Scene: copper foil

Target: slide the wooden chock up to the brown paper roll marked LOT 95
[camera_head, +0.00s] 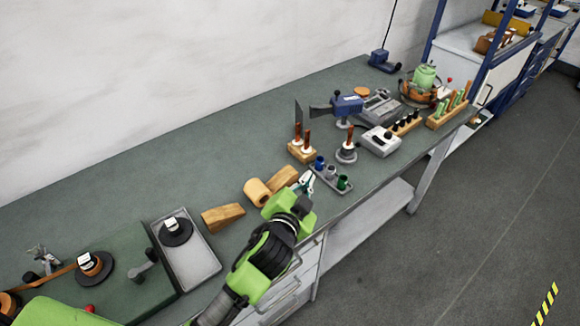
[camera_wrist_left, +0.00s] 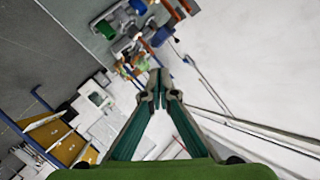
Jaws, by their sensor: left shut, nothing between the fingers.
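A tan-brown roll (camera_head: 256,191) lies on the grey-green bench top; no lot marking is legible on it. A wedge-shaped wooden chock (camera_head: 222,217) lies to its left, with a small gap. A second wooden piece (camera_head: 284,179) lies just right of the roll, seemingly close against it; I cannot tell whether they touch. My left gripper (camera_head: 306,182) is just right of this second piece, with its fingers shut and empty. The left wrist view shows the closed fingertips (camera_wrist_left: 160,76) with nothing between them. My right gripper is out of view.
A grey tray (camera_head: 203,262) with a spool stands left of the chock. The bench behind the roll is clear. Its front edge is close.

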